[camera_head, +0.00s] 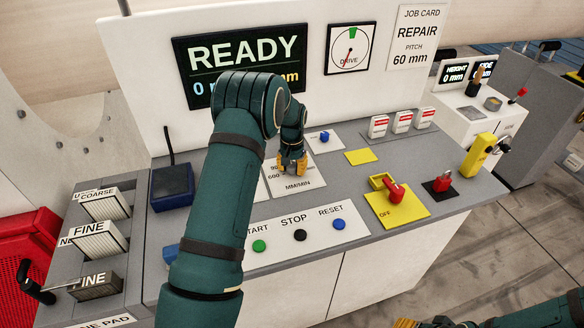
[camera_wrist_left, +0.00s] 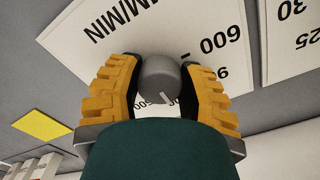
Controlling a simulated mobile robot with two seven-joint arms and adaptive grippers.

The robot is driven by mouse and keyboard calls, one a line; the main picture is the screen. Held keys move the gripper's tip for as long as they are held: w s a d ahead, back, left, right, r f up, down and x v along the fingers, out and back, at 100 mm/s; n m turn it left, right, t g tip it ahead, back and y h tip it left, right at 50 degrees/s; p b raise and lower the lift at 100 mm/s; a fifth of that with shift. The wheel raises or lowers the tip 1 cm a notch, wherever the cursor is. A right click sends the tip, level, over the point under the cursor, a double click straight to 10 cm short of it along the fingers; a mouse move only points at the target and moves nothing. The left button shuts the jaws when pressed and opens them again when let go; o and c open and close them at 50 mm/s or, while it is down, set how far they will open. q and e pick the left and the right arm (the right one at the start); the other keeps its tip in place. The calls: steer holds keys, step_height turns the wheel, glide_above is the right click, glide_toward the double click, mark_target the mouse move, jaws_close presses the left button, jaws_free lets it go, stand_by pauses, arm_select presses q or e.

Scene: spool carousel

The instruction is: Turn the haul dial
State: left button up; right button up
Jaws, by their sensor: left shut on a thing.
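The haul dial (camera_wrist_left: 160,75) is a round grey knob with a pale pointer line on a white MM/MIN card (camera_wrist_left: 125,22). In the wrist view the yellow fingers of my left gripper (camera_wrist_left: 160,82) stand on both sides of the knob, shut on it. The pointer line faces the bottom of that view, toward my wrist. In the head view my left gripper (camera_head: 292,163) reaches down onto the card (camera_head: 303,182), hiding the knob and part of the scale. My right gripper (camera_head: 420,322) shows only partly at the bottom edge; its jaws cannot be made out.
START, STOP and RESET buttons (camera_head: 300,235) lie in front of the card. A red switch on a yellow plate (camera_head: 411,213) is to the right. A blue knob (camera_head: 324,137) is behind. A dark blue box (camera_head: 172,187) stands left. The panel screen (camera_head: 240,62) reads READY.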

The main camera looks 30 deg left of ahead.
mark_target(292, 165)
arm_select(q)
steer(key=o, duration=1.2)
steer(key=shift+r, duration=0.1)
step_height(292, 165, up, 12)
